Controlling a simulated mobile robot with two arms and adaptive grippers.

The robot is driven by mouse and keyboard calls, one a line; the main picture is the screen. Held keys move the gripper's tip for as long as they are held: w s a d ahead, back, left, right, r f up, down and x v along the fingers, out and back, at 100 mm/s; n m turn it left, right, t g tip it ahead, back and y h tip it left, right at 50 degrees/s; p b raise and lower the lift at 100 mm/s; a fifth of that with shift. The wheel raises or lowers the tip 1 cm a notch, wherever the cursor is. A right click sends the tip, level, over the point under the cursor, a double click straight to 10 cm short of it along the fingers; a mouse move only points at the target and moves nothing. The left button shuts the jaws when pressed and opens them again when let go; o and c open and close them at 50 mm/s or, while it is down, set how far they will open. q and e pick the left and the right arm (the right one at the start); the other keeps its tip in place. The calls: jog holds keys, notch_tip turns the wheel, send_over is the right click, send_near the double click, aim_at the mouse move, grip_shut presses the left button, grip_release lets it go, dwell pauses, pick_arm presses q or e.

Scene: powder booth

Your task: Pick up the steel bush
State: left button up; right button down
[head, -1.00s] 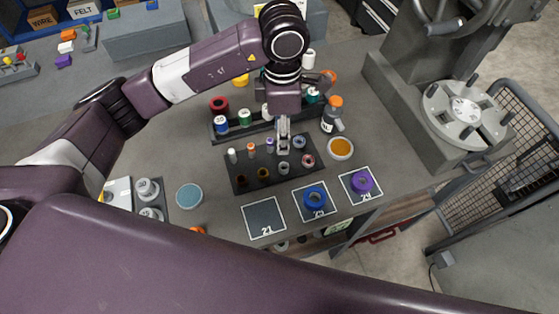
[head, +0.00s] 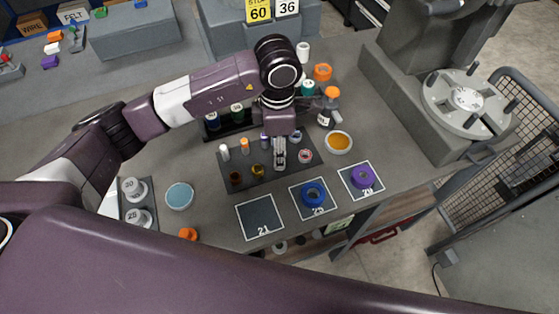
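The dark bush tray (head: 226,167) lies near the middle of the bench in the head view and holds several small bushes and pegs. My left gripper (head: 280,164) points down over its front middle, with the fingertips low near the tray surface. The steel bush, a small grey ring in the earlier view, stood where the fingertips now are; it is largely hidden by them. I cannot tell whether the fingers touch it or how far apart they are. A brass bush (head: 258,171) is left of the fingers, a red-and-white one (head: 305,156) right. My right gripper is out of view.
In front lie an empty square marked 21 (head: 260,218), a blue ring (head: 314,194) and a purple ring (head: 363,177). An orange-filled bowl (head: 338,143) stands right of the tray, a blue dish (head: 180,196) left. A dark rack and bottle (head: 328,113) stand behind.

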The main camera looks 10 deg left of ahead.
pick_arm(q)
jog(key=f, duration=0.1)
jog(key=f+p, duration=0.1)
jog(key=f, duration=0.1)
jog(key=shift+d+f+p, duration=0.2)
jog(key=shift+d+p, duration=0.1)
jog(key=shift+p, duration=0.05)
jog(key=shift+w+f, duration=0.1)
jog(key=shift+f, duration=0.3)
jog(key=shift+c, duration=0.2)
grip_shut()
